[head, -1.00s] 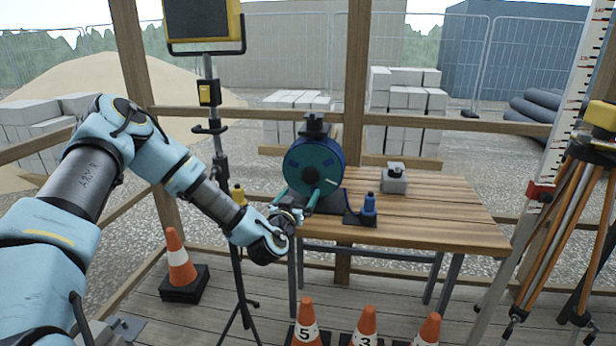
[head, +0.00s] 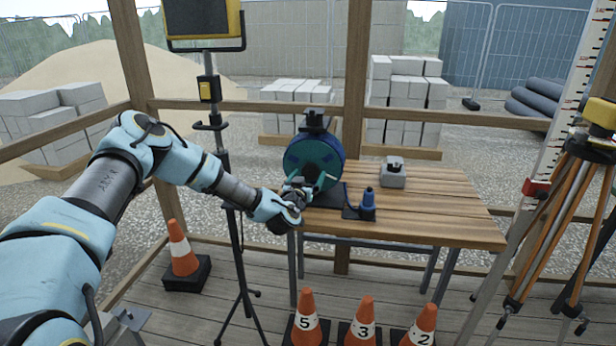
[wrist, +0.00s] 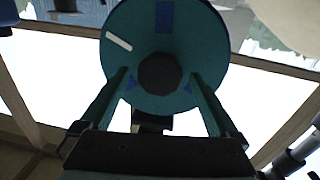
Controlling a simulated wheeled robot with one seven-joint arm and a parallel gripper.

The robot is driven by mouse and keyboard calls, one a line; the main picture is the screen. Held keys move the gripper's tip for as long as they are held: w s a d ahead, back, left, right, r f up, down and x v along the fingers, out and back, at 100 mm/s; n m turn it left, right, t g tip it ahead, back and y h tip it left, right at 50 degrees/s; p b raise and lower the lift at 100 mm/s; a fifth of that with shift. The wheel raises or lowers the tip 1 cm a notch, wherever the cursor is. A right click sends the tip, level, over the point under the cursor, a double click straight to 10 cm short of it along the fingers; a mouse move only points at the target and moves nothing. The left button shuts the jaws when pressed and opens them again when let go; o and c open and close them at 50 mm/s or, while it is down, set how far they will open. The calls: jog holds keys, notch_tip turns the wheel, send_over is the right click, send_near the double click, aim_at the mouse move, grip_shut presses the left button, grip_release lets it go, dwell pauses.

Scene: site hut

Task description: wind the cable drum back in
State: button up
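The cable drum (head: 314,158) stands at the left end of the wooden bench, its round teal face with a dark hub towards me. In the wrist view the drum face (wrist: 200,45) fills the upper middle. A short white bar (wrist: 119,41) lies on the face, off to one side of the dark hub (wrist: 160,74). My gripper (head: 306,183) is in front of the lower drum face. Its two fingers are spread wide, one each side of the hub in the wrist view, with nothing held between them. I cannot tell whether the tips touch the face.
A lamp stand (head: 219,140) rises left of the drum. Cones (head: 306,318) stand before the bench. The bench's right side is clear.

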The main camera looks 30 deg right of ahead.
grip_shut()
dwell(0.6)
